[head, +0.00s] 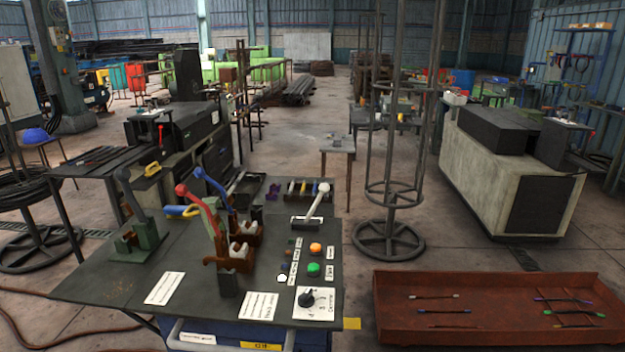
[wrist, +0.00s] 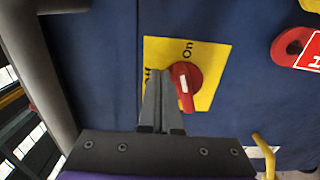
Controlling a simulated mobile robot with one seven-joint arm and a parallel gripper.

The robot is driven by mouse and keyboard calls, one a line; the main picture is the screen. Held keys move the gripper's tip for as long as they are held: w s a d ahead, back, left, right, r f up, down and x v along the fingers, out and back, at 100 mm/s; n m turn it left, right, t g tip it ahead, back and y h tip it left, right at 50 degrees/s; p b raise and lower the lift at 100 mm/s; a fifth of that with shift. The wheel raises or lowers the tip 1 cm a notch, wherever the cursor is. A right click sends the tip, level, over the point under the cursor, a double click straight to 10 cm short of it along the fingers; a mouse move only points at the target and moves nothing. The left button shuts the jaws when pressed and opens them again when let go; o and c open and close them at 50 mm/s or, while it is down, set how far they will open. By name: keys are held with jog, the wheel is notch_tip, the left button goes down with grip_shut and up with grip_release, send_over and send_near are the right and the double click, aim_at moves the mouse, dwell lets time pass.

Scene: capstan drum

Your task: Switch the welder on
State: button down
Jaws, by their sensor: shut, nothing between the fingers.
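In the wrist view a red rotary switch (wrist: 186,86) sits on a yellow plate (wrist: 213,82) fixed to a dark blue panel (wrist: 110,50). Its handle stands roughly upright in the picture, with a white mark on it. The word "On" is printed above the knob; another label at its left is partly covered by my fingers. My gripper (wrist: 160,74) is shut and empty, its fingertips over the plate just left of the knob. I cannot tell whether they touch it. In the head view my gripper does not show, and the blue cabinet (head: 232,334) shows only partly below the bench.
A grey bar (wrist: 42,70) runs along the left in the wrist view; a red ring-shaped part (wrist: 291,46) is at right. In the head view the dark bench (head: 120,265) carries levers, buttons and a black dial (head: 306,298). A rust-red tray (head: 480,330) stands at right.

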dwell(0.4)
jog(key=shift+s+a+r+p, duration=0.1)
jog(key=shift+s+p, duration=0.2)
jog(key=shift+s, duration=0.25)
jog(key=s+p, duration=0.2)
jog(key=s, duration=0.5)
jog(key=shift+a, duration=0.2)
jog(key=c, duration=1.5)
grip_release()
jog(key=shift+c, duration=0.2)
